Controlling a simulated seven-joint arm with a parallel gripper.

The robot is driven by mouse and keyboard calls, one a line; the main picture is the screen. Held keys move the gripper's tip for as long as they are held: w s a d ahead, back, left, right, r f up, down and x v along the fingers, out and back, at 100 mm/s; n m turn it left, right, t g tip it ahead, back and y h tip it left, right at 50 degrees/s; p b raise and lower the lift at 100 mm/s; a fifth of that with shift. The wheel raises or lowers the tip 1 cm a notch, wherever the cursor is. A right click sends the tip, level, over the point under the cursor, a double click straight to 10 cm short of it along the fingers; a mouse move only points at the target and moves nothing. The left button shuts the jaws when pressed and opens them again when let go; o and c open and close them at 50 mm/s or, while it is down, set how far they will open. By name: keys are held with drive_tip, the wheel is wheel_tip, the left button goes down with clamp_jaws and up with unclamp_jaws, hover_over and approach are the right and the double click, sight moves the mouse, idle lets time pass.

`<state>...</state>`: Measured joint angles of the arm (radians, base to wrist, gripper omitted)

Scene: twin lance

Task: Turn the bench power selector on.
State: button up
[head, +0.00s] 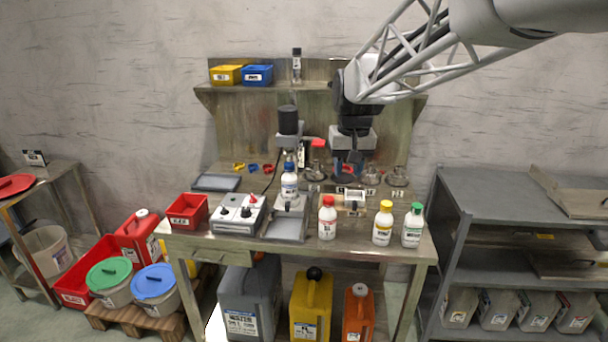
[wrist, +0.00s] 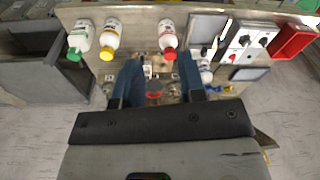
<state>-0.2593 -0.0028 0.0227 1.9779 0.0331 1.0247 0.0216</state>
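A white-and-grey control box (head: 237,215) with several black knobs and a red one stands at the front left of the steel bench. I cannot read which knob is the bench power selector, or its setting. The box also shows at the upper right of the wrist view (wrist: 246,40). My gripper (head: 347,172) hangs over the back right of the bench, well to the right of the box and apart from it. In the wrist view my gripper (wrist: 160,78) has its two blue fingers spread, with nothing held between them.
A white bottle with a blue cap (head: 289,183) stands right of the box, a red tray (head: 187,210) left of it. Red-capped (head: 327,217), yellow-capped (head: 383,223) and green-capped (head: 412,225) bottles line the front edge. A shelf (head: 290,88) overhangs the back.

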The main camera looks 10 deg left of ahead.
drive_tip(key=w+a+f, duration=0.2)
drive_tip(key=w+a, duration=0.6)
drive_tip(key=n+g, duration=0.1)
drive_tip(key=n, duration=0.2)
approach(252, 194)
drive_tip(key=shift+s+d+f, duration=0.15)
drive_tip(key=shift+s, duration=0.25)
drive_tip(key=shift+s+d+f, duration=0.15)
drive_tip(key=shift+s, duration=0.25)
drive_tip(key=shift+w+a+f+h, duration=0.3)
drive_tip(key=shift+w+f, duration=0.15)
drive_tip(key=shift+f, duration=0.1)
drive_tip(key=shift+f, duration=3.8)
clamp_jaws()
